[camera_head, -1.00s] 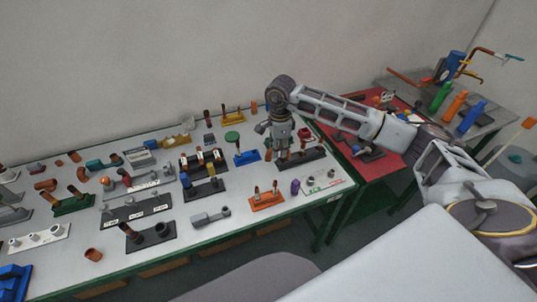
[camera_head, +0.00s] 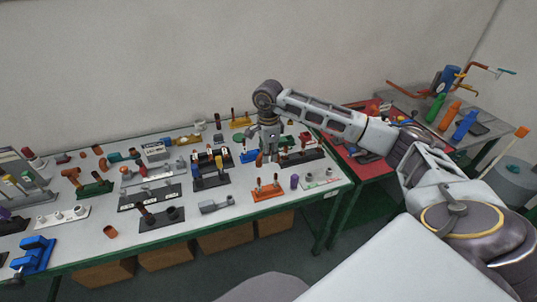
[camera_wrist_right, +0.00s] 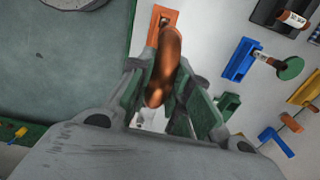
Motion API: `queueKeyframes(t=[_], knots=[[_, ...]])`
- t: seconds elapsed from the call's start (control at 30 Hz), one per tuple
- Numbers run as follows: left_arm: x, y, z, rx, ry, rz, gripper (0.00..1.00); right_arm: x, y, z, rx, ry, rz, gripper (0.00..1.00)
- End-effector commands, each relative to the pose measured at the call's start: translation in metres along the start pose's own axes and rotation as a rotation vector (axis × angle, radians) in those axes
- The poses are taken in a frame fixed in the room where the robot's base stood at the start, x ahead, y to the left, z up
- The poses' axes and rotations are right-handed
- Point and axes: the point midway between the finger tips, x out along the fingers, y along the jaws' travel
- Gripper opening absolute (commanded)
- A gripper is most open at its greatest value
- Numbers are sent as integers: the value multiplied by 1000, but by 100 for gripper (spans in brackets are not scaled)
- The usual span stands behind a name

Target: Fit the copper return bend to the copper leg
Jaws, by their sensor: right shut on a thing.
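The copper return bend (camera_wrist_right: 163,65) is a shiny curved copper tube between the green finger pads of my right gripper (camera_wrist_right: 160,95). In the head view a small piece of the bend (camera_head: 260,159) shows below the gripper (camera_head: 265,153). An orange stand (camera_head: 267,192) with two upright copper legs (camera_head: 267,182) is on the table, just in front of and below the gripper. In the right wrist view the orange stand (camera_wrist_right: 154,24) lies beyond the bend, which hides part of it and its legs. The bend looks apart from the legs. My left gripper is out of view.
A dark rack (camera_head: 303,157) stands to the right of the gripper, and a blue stand (camera_head: 248,156) to its left. A purple cylinder (camera_head: 294,182) and a white plate (camera_head: 320,180) are right of the orange stand.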

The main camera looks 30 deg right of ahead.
Motion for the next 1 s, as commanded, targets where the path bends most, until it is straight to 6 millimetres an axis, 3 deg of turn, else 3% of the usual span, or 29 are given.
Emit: queueKeyframes(t=[1.0], knots=[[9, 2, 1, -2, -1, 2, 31, 8, 0, 2, -29, 0, 0, 2]])
